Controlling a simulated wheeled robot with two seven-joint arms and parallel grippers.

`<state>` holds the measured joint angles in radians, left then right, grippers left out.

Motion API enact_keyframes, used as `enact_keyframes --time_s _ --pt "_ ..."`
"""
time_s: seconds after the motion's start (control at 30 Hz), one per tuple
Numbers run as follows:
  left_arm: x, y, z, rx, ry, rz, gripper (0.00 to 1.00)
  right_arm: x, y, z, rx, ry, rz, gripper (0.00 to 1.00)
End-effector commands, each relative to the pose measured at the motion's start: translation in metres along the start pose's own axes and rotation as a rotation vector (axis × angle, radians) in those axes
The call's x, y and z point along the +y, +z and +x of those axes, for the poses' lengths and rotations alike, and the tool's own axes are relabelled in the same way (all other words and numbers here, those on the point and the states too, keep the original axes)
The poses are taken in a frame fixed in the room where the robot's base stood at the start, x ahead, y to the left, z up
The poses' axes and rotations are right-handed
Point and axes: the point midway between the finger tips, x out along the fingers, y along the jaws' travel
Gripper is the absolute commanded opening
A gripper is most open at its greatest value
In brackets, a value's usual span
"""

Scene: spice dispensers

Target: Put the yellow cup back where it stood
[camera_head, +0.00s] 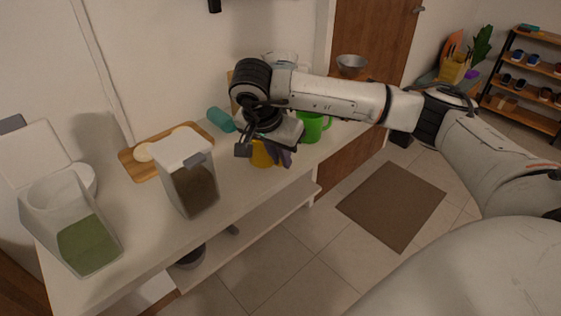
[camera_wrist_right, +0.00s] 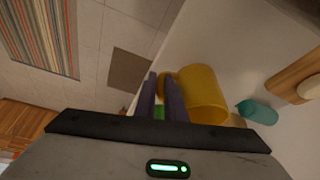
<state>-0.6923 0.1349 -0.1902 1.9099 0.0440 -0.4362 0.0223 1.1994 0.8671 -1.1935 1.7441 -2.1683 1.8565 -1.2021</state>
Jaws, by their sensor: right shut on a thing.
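The yellow cup (camera_head: 262,155) is partly hidden under my right gripper (camera_head: 279,156) near the counter's front edge. In the right wrist view, the cup (camera_wrist_right: 207,94) lies along the right side of my right gripper's fingers (camera_wrist_right: 162,92). The fingers are shut on its handle side, with part of the handle showing between them. I cannot tell whether the cup's base touches the counter. My left gripper is not in view.
A green cup (camera_head: 312,127) stands just right of my right gripper. A teal cup (camera_head: 221,119) lies behind it. Left along the counter (camera_head: 152,225) are a cutting board (camera_head: 140,169), a dispenser with dark contents (camera_head: 190,180) and an open one with green contents (camera_head: 88,240).

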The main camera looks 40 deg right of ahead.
Motion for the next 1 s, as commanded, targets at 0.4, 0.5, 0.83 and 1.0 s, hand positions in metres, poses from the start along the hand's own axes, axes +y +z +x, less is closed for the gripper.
enact_keyframes --time_s 0.4,0.5,0.83,1.0 --pt "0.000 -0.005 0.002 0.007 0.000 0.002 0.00 -0.001 0.008 0.018 0.000 -0.002 0.001 0.00" --pt "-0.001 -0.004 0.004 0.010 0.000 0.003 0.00 0.000 0.009 0.021 0.000 -0.001 0.000 0.11" --pt "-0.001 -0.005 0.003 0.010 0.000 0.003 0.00 0.000 0.009 0.020 -0.001 -0.001 0.000 0.28" --pt "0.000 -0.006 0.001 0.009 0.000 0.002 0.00 -0.001 0.007 0.013 -0.001 -0.003 0.000 0.28"
